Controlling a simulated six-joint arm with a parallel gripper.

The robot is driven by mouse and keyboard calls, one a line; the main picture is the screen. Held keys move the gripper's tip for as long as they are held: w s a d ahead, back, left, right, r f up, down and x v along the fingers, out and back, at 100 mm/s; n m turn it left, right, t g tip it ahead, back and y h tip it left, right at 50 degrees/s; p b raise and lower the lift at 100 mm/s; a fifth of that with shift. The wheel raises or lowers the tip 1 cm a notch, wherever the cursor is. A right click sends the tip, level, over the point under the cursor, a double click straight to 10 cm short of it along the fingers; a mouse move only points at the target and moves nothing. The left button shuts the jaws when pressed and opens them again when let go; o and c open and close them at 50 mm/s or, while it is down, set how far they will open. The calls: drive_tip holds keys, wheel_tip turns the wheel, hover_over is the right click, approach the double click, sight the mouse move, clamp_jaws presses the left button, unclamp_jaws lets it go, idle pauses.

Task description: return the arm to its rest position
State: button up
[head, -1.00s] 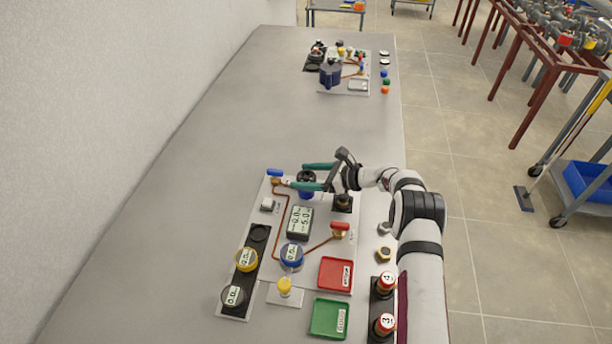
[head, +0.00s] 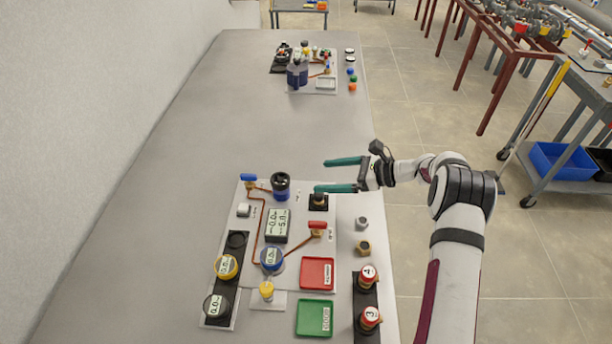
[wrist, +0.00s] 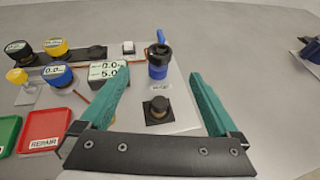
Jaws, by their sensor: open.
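My gripper (head: 341,175) is open and empty, with green fingers spread apart. In the head view it hangs over the table at the right side of the near panel (head: 330,235), above and beside the black knob fitting (head: 318,201). In the wrist view the gripper (wrist: 160,98) frames that black fitting (wrist: 157,110) between its fingers, with a blue-and-black cylinder (wrist: 159,62) beyond it. Nothing is between the fingertips. My arm reaches in from the lower right.
Two red-topped parts (head: 369,275) stand at the right edge. A second panel (head: 314,85) lies at the far end. The table between is clear.

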drive_tip(key=shift+s+d+r, duration=0.15)
drive_tip(key=shift+d+r, duration=0.1)
drive_tip(key=shift+d, duration=0.3)
drive_tip(key=s+a+r+n+g+h, duration=0.1)
drive_tip(key=s+r+n+g+h, duration=0.2)
drive_tip(key=s+r, duration=0.6)
drive_tip(key=s+a+r+n+g+h, duration=0.1)
drive_tip(key=s+a+r+n+h, duration=0.15)
drive_tip(key=s+r+n, duration=0.65)
drive_tip(key=s+d+f+n+h, duration=0.1)
drive_tip(key=s+d+f+h, duration=0.1)
drive_tip(key=s, duration=0.5)
drive_tip(key=s+d+f+n+h, duration=0.1)
drive_tip(key=s+d+f, duration=0.1)
drive_tip(key=s, duration=0.6)
drive_tip(key=s+d+f+n+h, duration=0.1)
drive_tip(key=s+d+f+h, duration=0.1)
drive_tip(key=s, duration=0.6)
drive_tip(key=shift+d+f+t+h, duration=0.3)
drive_tip(key=shift+d+f+h, duration=0.05)
drive_tip(key=shift+d+f, duration=0.15)
drive_tip(key=shift+c, duration=0.2)
